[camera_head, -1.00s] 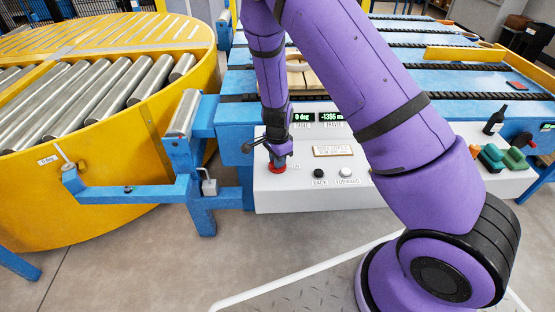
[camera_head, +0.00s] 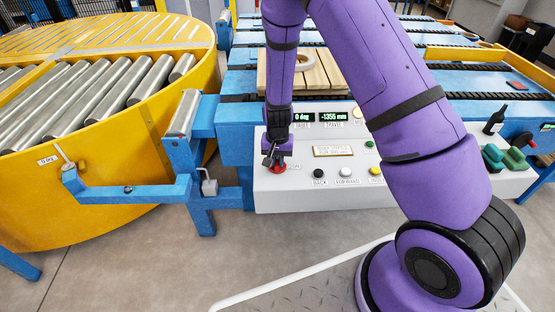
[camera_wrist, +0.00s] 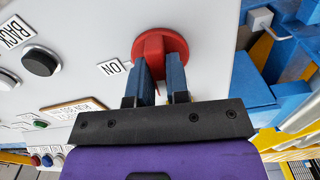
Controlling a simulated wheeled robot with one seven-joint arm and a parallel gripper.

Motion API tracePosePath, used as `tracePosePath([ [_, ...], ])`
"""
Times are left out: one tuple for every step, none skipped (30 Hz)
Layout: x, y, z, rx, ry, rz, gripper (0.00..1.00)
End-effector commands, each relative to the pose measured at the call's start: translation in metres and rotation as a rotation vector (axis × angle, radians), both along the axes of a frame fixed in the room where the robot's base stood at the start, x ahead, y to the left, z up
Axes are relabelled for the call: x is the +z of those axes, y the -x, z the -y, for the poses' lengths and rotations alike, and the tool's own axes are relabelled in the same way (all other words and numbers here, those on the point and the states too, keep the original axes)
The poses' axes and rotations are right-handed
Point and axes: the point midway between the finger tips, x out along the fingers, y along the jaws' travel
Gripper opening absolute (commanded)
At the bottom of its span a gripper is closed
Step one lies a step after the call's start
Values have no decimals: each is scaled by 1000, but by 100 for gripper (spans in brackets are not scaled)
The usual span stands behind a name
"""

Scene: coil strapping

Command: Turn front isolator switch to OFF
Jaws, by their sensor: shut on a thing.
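The front isolator switch (camera_wrist: 160,42) is a round red knob with a raised grip bar, on the sloped white control panel (camera_head: 230,200). An ON label (camera_wrist: 110,68) sits beside it. My gripper (camera_wrist: 164,75) has its two blue fingers on either side of the grip bar and is shut on it. In the head view my gripper (camera_head: 275,163) hangs down over the red switch (camera_head: 278,169), hiding part of it. The grip bar points back toward the gripper body in the wrist view. An OFF label cannot be seen.
Black, white and yellow buttons (camera_head: 346,172) lie to the right of the switch. A digital display (camera_head: 318,117) is above. A blue frame with a small lever (camera_head: 208,183) stands close on the left. A yellow roller turntable (camera_head: 80,190) lies further left.

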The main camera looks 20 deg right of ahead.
Motion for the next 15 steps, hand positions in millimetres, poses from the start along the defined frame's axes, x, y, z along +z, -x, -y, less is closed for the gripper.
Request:
tracePosePath([
  [0, -1, 0, 26, -1, 3, 0],
  [0, -1, 0, 42, 0, 2, 0],
  [0, -1, 0, 62, 0, 3, 0],
  [0, -1, 0, 75, 0, 2, 0],
  [0, -1, 0, 87, 0, 2, 0],
  [0, -1, 0, 102, 0, 2, 0],
  [0, -1, 0, 111, 0, 2, 0],
  [0, -1, 0, 120, 0, 2, 0],
  [0, -1, 0, 130, 0, 2, 0],
  [1, -1, 0, 136, 0, 2, 0],
  [1, -1, 0, 141, 0, 2, 0],
  [0, -1, 0, 147, 0, 2, 0],
  [0, -1, 0, 151, 0, 2, 0],
  [0, -1, 0, 154, 0, 2, 0],
  [0, -1, 0, 156, 0, 2, 0],
])
